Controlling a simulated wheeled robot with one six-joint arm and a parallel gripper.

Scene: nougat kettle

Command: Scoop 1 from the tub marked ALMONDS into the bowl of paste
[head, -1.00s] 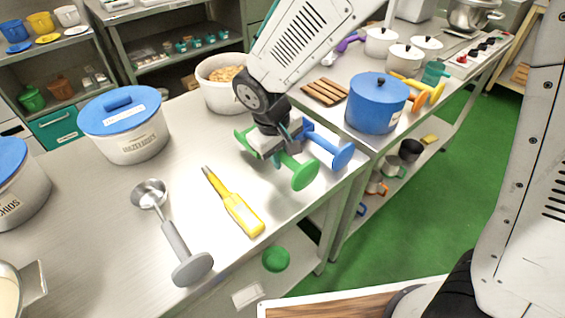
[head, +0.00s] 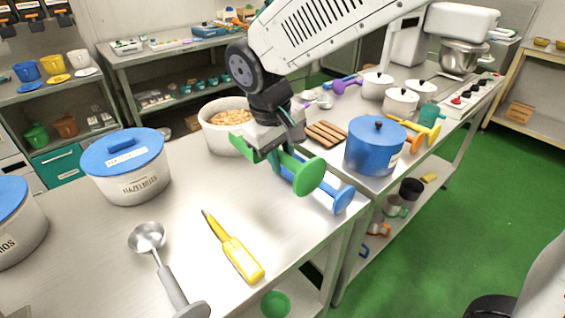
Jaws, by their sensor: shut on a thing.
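My gripper (head: 273,146) is shut on the handle of a green scoop (head: 308,177). The scoop's round green handle end points toward the camera, and its far end is mostly hidden by my gripper. The green scoop appears to be above the table. A blue scoop (head: 343,200) lies behind and below it, partly hidden. An open white tub (head: 212,138) holding brown nut-like pieces stands just left of and beyond my gripper. I see no readable marking on it. No bowl of paste is in view now.
A blue-lidded tub (head: 139,187), seemingly marked HAZELNUTS, and another (head: 15,240) stand left. A grey scoop (head: 168,280) and a yellow tool (head: 232,248) lie in front. A blue pot (head: 375,152) and wooden slats (head: 326,134) stand on the right table.

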